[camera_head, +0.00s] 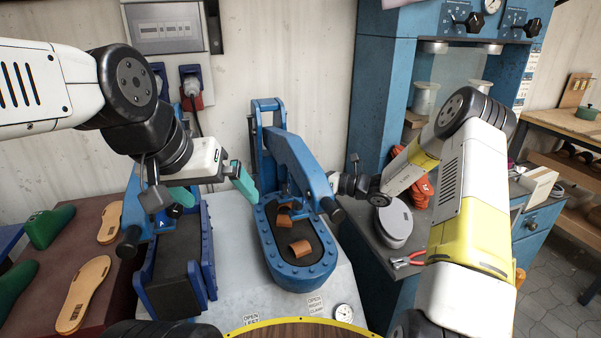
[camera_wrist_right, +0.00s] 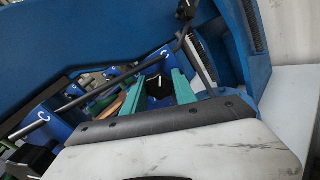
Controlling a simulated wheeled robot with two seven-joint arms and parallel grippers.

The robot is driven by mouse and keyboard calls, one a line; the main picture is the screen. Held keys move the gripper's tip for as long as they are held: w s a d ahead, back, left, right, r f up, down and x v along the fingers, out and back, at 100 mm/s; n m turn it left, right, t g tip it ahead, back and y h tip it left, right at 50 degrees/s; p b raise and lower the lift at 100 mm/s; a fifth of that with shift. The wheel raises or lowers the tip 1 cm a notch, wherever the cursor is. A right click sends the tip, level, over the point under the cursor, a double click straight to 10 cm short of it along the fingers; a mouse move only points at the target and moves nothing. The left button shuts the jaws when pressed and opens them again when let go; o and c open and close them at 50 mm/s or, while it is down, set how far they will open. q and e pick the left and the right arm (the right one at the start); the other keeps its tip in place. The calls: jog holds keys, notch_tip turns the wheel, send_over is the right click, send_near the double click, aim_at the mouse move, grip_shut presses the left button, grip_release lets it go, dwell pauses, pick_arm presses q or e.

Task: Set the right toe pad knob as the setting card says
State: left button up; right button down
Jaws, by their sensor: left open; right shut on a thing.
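The right toe pad knob (camera_wrist_right: 159,88) is black with a pale pointer line and sits between the teal fingers of my right gripper (camera_wrist_right: 158,92) in the right wrist view. The fingers are shut on it. In the head view the right clamp's blue arm (camera_head: 300,165) hides these fingers and the knob. The right clamp (camera_head: 270,250) has a dark bed with brown leather pieces (camera_head: 300,248) on it. My left gripper (camera_head: 207,205) is open, with teal fingers, over the left clamp (camera_head: 207,255). I cannot make out a readable setting card; the pointer's exact setting is unclear.
Tan soles (camera_head: 84,293) and green lasts (camera_head: 47,228) lie on the dark red bench at left. A small gauge (camera_head: 344,313) sits on the front of the clamp table.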

jog(key=shift+m, duration=0.8)
jog(key=shift+f, duration=0.1)
jog(key=c, duration=1)
grip_release()
jog(key=shift+d, duration=0.1)
jog(key=v, duration=0.7)
jog(key=shift+s+d, duration=0.15)
jog(key=shift+d, duration=0.15)
